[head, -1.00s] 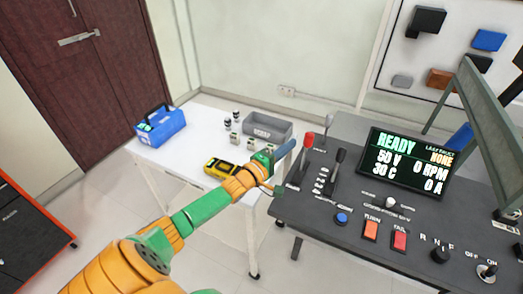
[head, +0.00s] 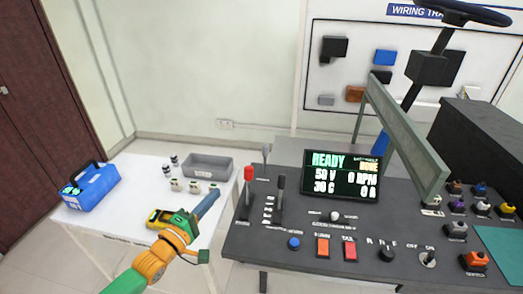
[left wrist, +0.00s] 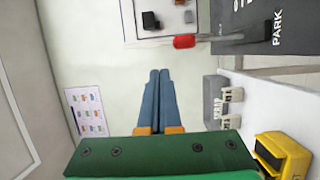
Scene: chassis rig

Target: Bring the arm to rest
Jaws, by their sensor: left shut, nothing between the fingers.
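My left gripper (head: 207,204) is above the right part of the white table, left of the control console (head: 310,262). Its blue fingers are shut with nothing between them. They also show together in the left wrist view (left wrist: 157,100), pointing away over a bare wall. The orange and green left arm comes in from the bottom left of the head view. The red-knobbed lever (head: 248,174) stands on the console to the right of the fingers, apart from them in the head view. My right gripper is not in view.
A yellow meter (head: 158,219), a blue tote (head: 92,189), a grey bin (head: 207,167) and several small parts stand on the white table (head: 125,190). The console carries a lit screen reading READY (head: 342,175), levers, buttons and knobs. A steering wheel (head: 466,12) rises at the back right.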

